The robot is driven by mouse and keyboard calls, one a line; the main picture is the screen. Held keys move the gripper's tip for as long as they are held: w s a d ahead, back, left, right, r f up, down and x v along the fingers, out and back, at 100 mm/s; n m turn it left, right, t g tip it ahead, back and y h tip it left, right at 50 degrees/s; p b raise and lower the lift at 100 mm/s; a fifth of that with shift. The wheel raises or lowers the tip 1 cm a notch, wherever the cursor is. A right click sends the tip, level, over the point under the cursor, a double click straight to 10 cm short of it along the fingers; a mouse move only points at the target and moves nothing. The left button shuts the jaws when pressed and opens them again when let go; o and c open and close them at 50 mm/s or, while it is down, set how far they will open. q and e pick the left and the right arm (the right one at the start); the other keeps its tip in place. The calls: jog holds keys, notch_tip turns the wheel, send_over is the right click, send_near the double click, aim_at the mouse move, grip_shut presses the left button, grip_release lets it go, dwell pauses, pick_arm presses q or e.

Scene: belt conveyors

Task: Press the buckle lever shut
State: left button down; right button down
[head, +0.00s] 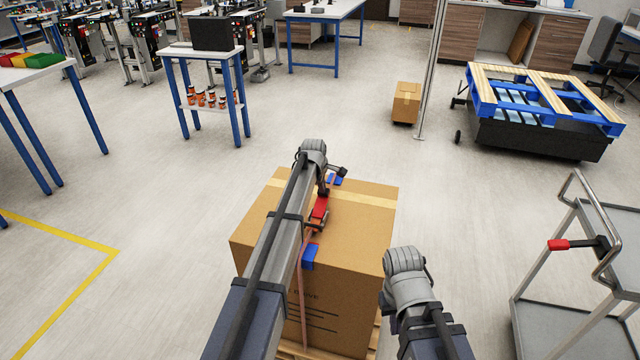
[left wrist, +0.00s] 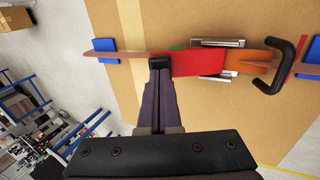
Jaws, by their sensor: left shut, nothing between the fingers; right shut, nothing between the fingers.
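A strap buckle with a red lever (head: 320,208) lies on top of a cardboard box (head: 362,222); the lever also shows in the left wrist view (left wrist: 205,63). Its silver frame (left wrist: 218,43) shows beside the lever, and a black loop (left wrist: 291,64) is at its near end. I cannot tell how far the lever is raised. My left gripper (left wrist: 160,63) is shut and empty, its tip at the lever's far end; contact is unclear. In the head view my left arm partly hides the buckle. My right arm is right of the box; its fingers are hidden.
Blue edge protectors (head: 310,256) sit under the strap. The box stands on a wooden pallet (head: 300,351). A metal cart (head: 566,315) is at the right. A small box (head: 406,103) and a blue-framed table (head: 203,52) stand farther back, with open floor between.

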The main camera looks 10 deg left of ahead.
pick_arm(q)
jog(key=shift+w+f+b, duration=0.5)
jog(key=shift+w+f, duration=0.15)
jog(key=shift+w+f+b, duration=0.85)
jog(key=shift+b, duration=0.05)
jog(key=shift+d, duration=0.1)
